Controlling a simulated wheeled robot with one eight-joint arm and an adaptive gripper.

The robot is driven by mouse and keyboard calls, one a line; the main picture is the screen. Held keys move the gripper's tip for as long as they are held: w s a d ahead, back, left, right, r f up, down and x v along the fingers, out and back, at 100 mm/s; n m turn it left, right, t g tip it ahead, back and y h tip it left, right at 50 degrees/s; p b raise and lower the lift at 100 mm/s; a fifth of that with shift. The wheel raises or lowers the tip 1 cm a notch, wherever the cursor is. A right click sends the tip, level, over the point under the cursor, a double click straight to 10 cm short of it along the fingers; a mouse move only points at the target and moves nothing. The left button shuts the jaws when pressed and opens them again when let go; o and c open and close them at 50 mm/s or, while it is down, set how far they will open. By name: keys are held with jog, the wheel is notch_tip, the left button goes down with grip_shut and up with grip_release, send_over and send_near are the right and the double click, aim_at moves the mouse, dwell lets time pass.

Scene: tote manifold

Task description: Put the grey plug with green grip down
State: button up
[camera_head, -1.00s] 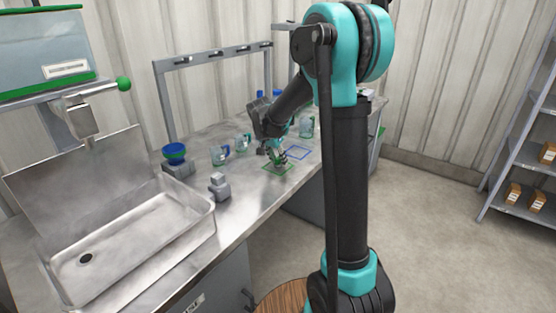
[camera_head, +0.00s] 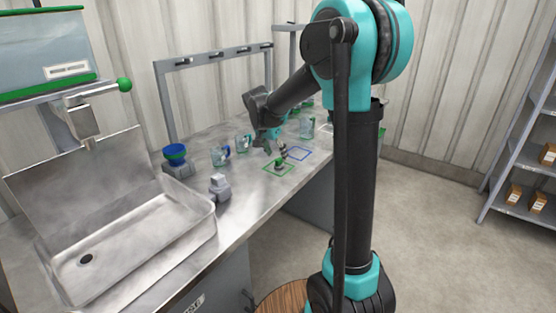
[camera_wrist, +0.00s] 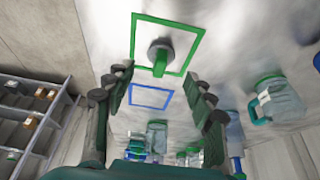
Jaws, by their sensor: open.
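The grey plug with green grip (camera_head: 280,163) stands on the counter inside the green square outline (camera_head: 266,171). In the wrist view the plug (camera_wrist: 160,56) sits within the green outline (camera_wrist: 187,55), with its green grip toward my gripper. My gripper (camera_head: 276,148) is open and empty, up and back from the plug and apart from it. In the wrist view its two fingers (camera_wrist: 158,84) are spread wide, with the plug beyond the gap between them.
A blue square outline (camera_head: 299,153) on the counter is bare. Clear jugs (camera_head: 220,156) stand along the back. The front counter strip is clear.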

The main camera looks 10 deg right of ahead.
jog(key=v, duration=0.7)
jog(key=s+d+f+n+y, duration=0.1)
jog(key=s+d+f+n, duration=0.1)
jog(key=s+f, duration=0.3)
jog(key=s+d+f+n+y, duration=0.1)
jog(key=s+d+f+n, duration=0.2)
jog(key=s, duration=1)
jog(key=s+d+f+n+t+y, duration=0.1)
jog(key=s+f+n, duration=0.3)
jog(key=s+f, duration=0.5)
jog(key=shift+s+d+f, duration=0.2)
jog(key=shift+s+d, duration=0.25)
jog(key=shift+d, duration=0.35)
